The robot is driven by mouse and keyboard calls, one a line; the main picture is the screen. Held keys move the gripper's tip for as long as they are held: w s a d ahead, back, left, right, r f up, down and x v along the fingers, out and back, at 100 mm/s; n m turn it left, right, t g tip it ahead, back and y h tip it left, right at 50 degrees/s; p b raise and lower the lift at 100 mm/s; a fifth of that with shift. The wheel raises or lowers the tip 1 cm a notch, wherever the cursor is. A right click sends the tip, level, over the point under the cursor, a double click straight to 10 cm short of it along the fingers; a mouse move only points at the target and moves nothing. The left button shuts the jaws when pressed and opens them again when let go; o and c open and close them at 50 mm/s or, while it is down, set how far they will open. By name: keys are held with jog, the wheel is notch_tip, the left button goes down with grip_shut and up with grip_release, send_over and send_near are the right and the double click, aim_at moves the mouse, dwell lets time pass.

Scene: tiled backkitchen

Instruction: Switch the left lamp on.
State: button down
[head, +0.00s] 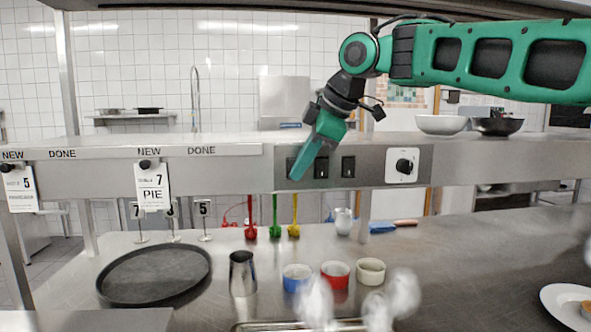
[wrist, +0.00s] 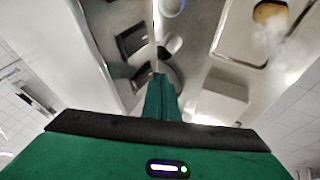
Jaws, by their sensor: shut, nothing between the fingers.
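A steel panel (head: 378,154) on the shelf front carries a row of dark rocker switches. The right switch (head: 348,166) and the middle switch (head: 321,168) show clearly. The left switch (head: 291,166) is partly hidden behind my green gripper fingers. My gripper (head: 296,176) is shut and empty, its tips pointing down and left in front of the left switch. I cannot tell whether the tips touch it. In the wrist view the shut fingers (wrist: 158,94) reach towards dark parts on a pale steel surface. No lamp is clearly visible, and the switch positions cannot be read.
A white-plated knob (head: 403,166) sits right of the switches. Order tags (head: 152,186) hang from the rail at left. Bowls (head: 441,124) stand on the shelf. Below are a round black tray (head: 155,274), a steel cup (head: 243,273), small ramekins (head: 371,271) and hanging ladles (head: 275,231).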

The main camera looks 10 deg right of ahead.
jog(key=shift+w, duration=0.4)
jog(key=shift+w+f, duration=0.1)
jog(key=shift+w, duration=0.1)
dwell(0.3)
jog(key=shift+r, duration=0.9)
